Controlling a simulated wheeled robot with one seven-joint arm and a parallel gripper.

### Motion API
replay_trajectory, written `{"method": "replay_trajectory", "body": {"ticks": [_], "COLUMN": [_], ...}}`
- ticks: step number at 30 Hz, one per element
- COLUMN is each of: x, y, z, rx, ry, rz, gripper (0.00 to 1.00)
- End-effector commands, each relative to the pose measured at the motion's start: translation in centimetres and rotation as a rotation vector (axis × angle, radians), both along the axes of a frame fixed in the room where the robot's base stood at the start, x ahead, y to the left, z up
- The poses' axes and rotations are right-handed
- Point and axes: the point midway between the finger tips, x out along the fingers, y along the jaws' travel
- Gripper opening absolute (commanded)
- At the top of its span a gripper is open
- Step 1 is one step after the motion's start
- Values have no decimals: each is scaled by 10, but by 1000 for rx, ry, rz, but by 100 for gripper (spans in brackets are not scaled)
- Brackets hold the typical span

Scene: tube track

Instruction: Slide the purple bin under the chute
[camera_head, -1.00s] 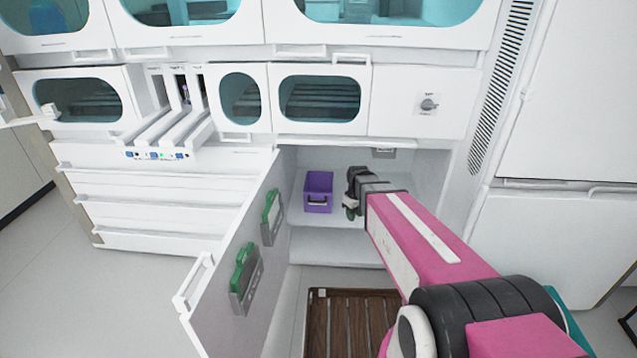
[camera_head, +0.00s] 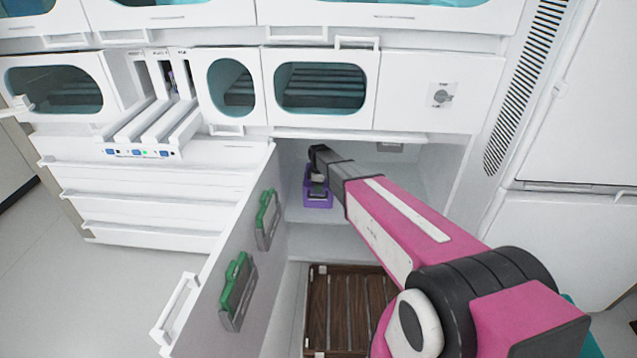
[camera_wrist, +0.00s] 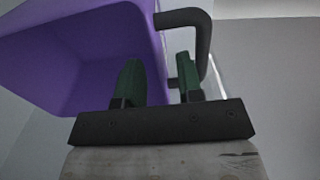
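The purple bin (camera_head: 318,204) stands on the shelf inside the open lower cabinet, near its left side. My gripper (camera_head: 317,182) is over the bin, and my wrist hides much of it from the head camera. In the wrist view the purple bin (camera_wrist: 60,60) fills the upper left, with its dark handle (camera_wrist: 205,40) to the right. My gripper's green fingers (camera_wrist: 160,82) are apart, one against the purple of the bin and the other near the handle. I see no clear grip; whether either finger touches is unclear. I cannot pick out the chute.
The cabinet door (camera_head: 235,235) stands open at the left, with green-handled items on its inner face. A brown slatted crate (camera_head: 350,310) lies below the shelf. The shelf to the bin's right is free apart from my arm.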

Motion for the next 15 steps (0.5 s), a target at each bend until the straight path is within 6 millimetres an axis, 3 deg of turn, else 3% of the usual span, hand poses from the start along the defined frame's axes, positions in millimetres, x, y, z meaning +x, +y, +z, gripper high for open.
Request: {"method": "replay_trajectory", "body": {"ticks": [7,15], "x": [1,0], "y": [0,0], "z": [-34,-42], "rx": [0,0], "ry": [1,0], "rz": [-1,-2], "gripper": [34,34]}}
